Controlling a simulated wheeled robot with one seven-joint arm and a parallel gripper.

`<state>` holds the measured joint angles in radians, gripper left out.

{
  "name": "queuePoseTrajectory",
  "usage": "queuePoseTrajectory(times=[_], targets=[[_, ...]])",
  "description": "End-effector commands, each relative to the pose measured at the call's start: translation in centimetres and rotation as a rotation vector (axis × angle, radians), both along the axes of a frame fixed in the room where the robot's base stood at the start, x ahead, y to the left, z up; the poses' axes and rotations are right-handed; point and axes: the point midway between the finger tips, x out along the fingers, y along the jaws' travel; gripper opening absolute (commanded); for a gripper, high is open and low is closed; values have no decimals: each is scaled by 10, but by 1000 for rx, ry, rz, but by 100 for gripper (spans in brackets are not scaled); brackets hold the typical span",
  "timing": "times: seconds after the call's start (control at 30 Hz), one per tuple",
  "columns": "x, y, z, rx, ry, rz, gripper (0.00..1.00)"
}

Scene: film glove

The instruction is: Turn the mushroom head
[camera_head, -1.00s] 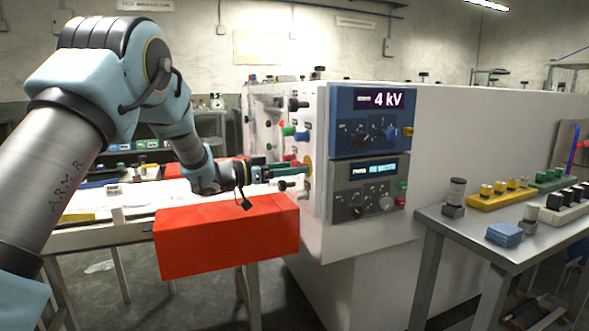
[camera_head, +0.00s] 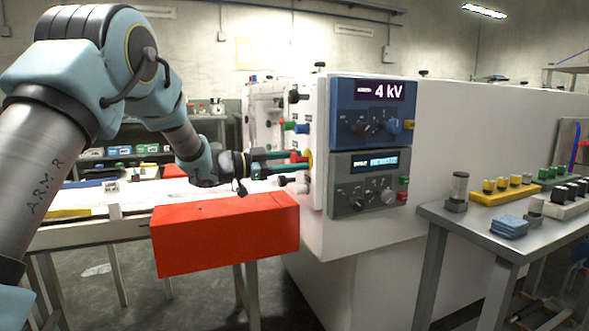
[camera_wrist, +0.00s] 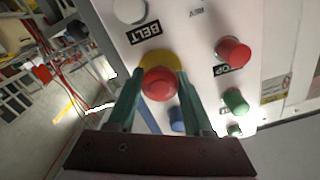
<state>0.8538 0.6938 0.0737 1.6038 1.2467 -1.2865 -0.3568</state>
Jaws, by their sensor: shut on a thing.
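The mushroom head is a red round knob on a yellow collar, on the white side panel of the machine. In the wrist view the mushroom head (camera_wrist: 160,84) sits between the two green fingers of my gripper (camera_wrist: 158,80), with the yellow collar (camera_wrist: 158,58) behind it. My gripper is shut on it. In the head view my gripper (camera_head: 300,160) reaches the panel from the left, its green fingers level. The mushroom head there is mostly hidden by the fingers, and the yellow collar shows just beyond them.
Near it in the wrist view are a red button (camera_wrist: 233,52) by a STOP label, a green button (camera_wrist: 235,101), a blue button (camera_wrist: 177,119) and a white knob (camera_wrist: 130,10) by a BELT label. A red box (camera_head: 225,235) lies below my arm. A bench (camera_head: 465,225) stands right.

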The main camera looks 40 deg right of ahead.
Motion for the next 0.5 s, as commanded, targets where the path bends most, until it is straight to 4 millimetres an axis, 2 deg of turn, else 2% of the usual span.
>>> queuePoseTrajectory(times=[0.5], targets=[[-1,-1,1,-39,-101,0,0]])
